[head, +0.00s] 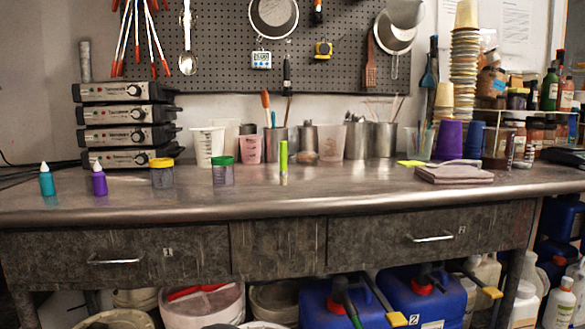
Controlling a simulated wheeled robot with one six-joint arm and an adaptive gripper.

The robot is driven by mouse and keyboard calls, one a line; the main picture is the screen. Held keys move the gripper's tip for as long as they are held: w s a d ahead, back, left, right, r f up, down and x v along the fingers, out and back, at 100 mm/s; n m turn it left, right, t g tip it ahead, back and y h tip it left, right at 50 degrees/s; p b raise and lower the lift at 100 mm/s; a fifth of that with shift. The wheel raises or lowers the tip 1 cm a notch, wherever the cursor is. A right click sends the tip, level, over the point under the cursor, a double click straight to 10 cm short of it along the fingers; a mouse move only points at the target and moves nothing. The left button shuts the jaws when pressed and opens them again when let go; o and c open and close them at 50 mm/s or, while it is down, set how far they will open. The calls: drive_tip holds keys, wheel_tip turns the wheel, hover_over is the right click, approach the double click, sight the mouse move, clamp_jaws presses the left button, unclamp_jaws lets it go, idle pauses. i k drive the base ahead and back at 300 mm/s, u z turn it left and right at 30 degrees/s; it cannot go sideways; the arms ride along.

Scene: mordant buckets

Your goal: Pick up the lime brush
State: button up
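The lime brush (283,160) appears to be the slim, upright lime-green thing standing near the middle of the workbench, close to its front edge. Its lower end looks paler, and its bristles cannot be made out. It stands apart in front of a row of cups and metal tins. My gripper is not in view.
A green-lidded jar (223,173) and a yellow-lidded jar (162,175) stand left of it. A purple bottle (99,183) and teal bottle (47,183) are farther left. Metal tins (331,142) stand behind; folded cloths (453,175) lie right. The bench front (360,198) is clear.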

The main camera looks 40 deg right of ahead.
sight(283, 144)
drive_tip(key=u, duration=0.85)
drive_tip(key=k, duration=0.1)
drive_tip(key=z, duration=1.85)
drive_tip(key=i, duration=0.75)
drive_tip(key=z, duration=0.15)
